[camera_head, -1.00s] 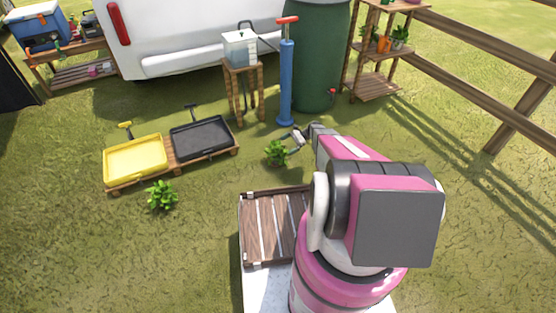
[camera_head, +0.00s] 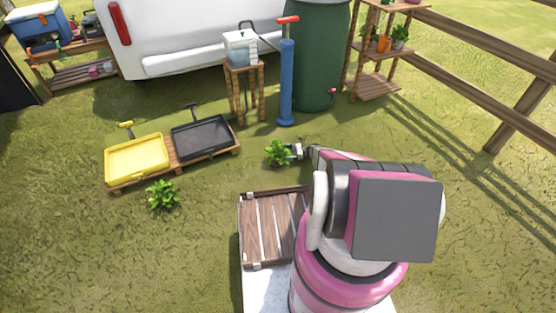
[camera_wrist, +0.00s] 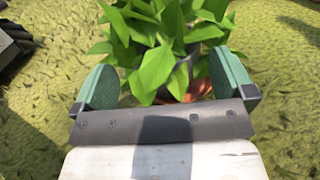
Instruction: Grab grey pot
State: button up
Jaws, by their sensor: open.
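The grey pot (camera_wrist: 193,66) shows in the wrist view as a small dark grey patch, mostly hidden behind the leaves of a green plant (camera_wrist: 140,35). An orange-red part (camera_wrist: 200,90) shows low beside it; I cannot tell what it is. My gripper (camera_wrist: 166,80) is open, with one green finger on each side of the foliage. Leaves hang between the fingers, and the pot is just beyond or between the fingertips. In the head view the same plant (camera_head: 277,152) stands on the grass at the left of my gripper (camera_head: 297,151); its pot is not visible there.
Another leafy plant (camera_head: 162,195) stands on the grass at left. Yellow (camera_head: 136,158) and black (camera_head: 201,138) trays lie on a low pallet. A blue pump (camera_head: 286,82), green barrel (camera_head: 320,55) and wooden stand (camera_head: 243,90) are behind. Open grass surrounds the plant.

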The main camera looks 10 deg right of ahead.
aim_at(279, 156)
jog(key=a, duration=0.5)
jog(key=shift+w, duration=0.1)
jog(key=c, duration=0.8)
